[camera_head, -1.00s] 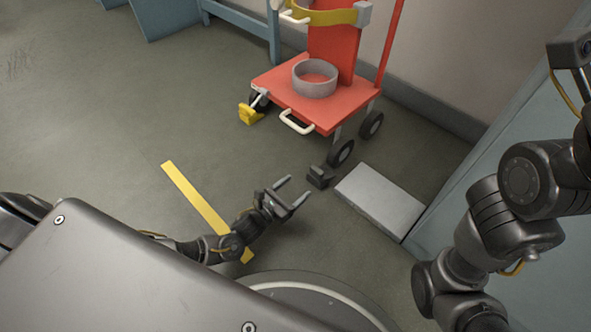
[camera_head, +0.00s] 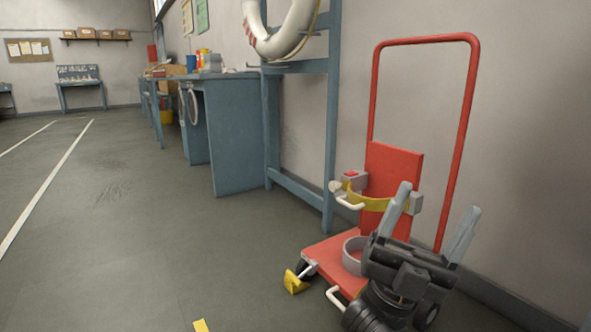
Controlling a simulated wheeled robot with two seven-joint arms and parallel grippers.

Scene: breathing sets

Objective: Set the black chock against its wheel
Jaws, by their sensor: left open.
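My left gripper (camera_head: 436,205) is raised in the lower right of the head view, its two grey fingers apart and pointing up, with nothing between them. It stands in front of the red trolley (camera_head: 325,250) and covers part of its deck and its right side. The black chock does not show in this view; the gripper hides part of that area and the frame cuts off the floor there. Dark round shapes below the gripper are partly hidden, so I cannot tell wheel from arm there. My right gripper is not in view.
A yellow chock (camera_head: 293,283) is by the trolley's left wheel (camera_head: 305,269). The trolley has a red handle frame (camera_head: 425,40), a yellow strap (camera_head: 372,204) and a grey ring (camera_head: 354,254). A blue bench (camera_head: 240,130) stands along the wall. The floor on the left is clear.

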